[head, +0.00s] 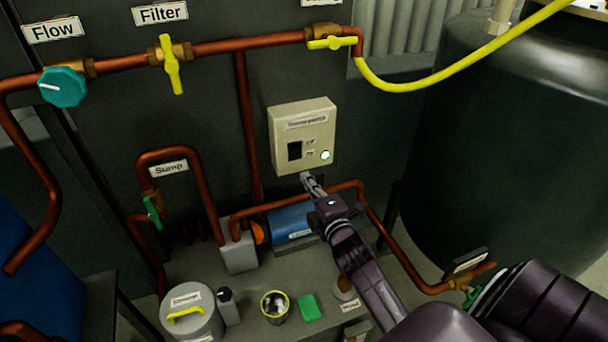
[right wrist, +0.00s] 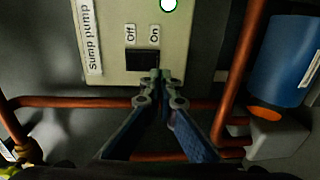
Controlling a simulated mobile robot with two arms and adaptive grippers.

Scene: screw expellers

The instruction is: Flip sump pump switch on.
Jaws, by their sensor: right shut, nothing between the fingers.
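The beige sump pump switch box (head: 277,140) is on the dark panel in the middle of the head view. Its black rocker switch (head: 295,150) also shows in the right wrist view (right wrist: 141,60), beside the labels Off and On. A round white lamp with a green rim (head: 326,155) is on the box and looks bright. My right gripper (head: 307,178) is shut and empty just below the box. In the right wrist view its fingertips (right wrist: 160,74) are at the rocker's lower right corner, on the On side. I cannot tell whether they touch it. My left gripper is not in view.
Copper pipes (head: 205,190) run around the box, with a blue pump (head: 292,224) below it. A yellow hose (head: 450,72) hangs at the upper right by a dark tank (head: 510,140). A grey canister (head: 192,318) and small items stand on the ledge below.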

